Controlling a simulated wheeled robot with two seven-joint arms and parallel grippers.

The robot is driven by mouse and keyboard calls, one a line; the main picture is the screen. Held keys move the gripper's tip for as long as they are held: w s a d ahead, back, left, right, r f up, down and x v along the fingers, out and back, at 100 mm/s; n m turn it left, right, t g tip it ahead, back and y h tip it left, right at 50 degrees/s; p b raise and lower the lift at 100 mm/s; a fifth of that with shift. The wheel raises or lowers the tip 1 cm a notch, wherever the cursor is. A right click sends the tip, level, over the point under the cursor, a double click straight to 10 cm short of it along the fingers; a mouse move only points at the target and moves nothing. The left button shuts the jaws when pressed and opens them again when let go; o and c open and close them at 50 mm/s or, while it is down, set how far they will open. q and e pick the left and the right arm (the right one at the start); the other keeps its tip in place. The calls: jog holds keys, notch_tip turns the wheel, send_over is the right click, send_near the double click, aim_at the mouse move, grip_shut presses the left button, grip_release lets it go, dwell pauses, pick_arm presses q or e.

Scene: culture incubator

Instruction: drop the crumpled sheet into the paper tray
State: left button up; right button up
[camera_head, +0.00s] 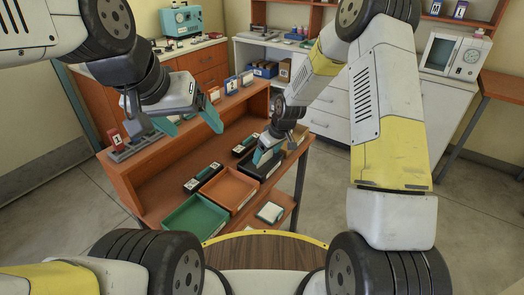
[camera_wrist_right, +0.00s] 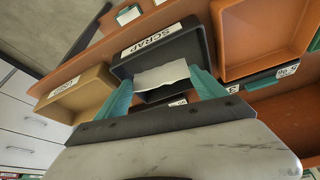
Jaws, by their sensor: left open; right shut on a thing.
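My right gripper (camera_wrist_right: 161,80) is shut on the crumpled sheet (camera_wrist_right: 163,76), a white piece of paper between its teal fingertips. In the right wrist view the sheet overlaps a dark tray (camera_wrist_right: 185,50) whose label reads SCRAP; I cannot tell how high above it the sheet is. In the head view my right gripper (camera_head: 265,157) is at the dark tray and hides much of it, and the sheet cannot be made out. No label reading paper is legible. My left gripper (camera_head: 190,122) is open and empty above the left side of the desk.
An orange tray (camera_head: 229,189) and a green tray (camera_head: 194,222) lie beside the dark one. A tan tray (camera_wrist_right: 75,95) is on its other side. Small labelled dark boxes (camera_head: 203,177) stand behind the trays. A white pad (camera_head: 270,212) lies in front, lower down.

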jog(key=o, duration=1.5)
jog(key=shift+o, duration=0.2)
jog(key=v, duration=0.7)
jog(key=shift+r, duration=0.4)
jog(key=shift+s, duration=0.1)
jog(key=s+d+r+m+h, duration=0.1)
jog(key=s+d+r, duration=0.15)
jog(key=r, duration=0.25)
jog(key=s+d+r+m, duration=0.1)
jog(key=s+d+r, duration=0.15)
jog(key=r, duration=0.35)
jog(key=s+d+r+m+t, duration=0.1)
jog(key=s+d+r+m, duration=0.1)
jog(key=s+r, duration=0.2)
jog(key=s+d+r+m+t, duration=0.1)
jog(key=s+r, duration=0.3)
jog(key=s, duration=0.7)
jog(key=s+d+r+m, duration=0.3)
jog(key=s+r, duration=0.2)
jog(key=s, duration=0.3)
jog(key=shift+d+t, duration=0.3)
jog(key=shift+t, duration=0.1)
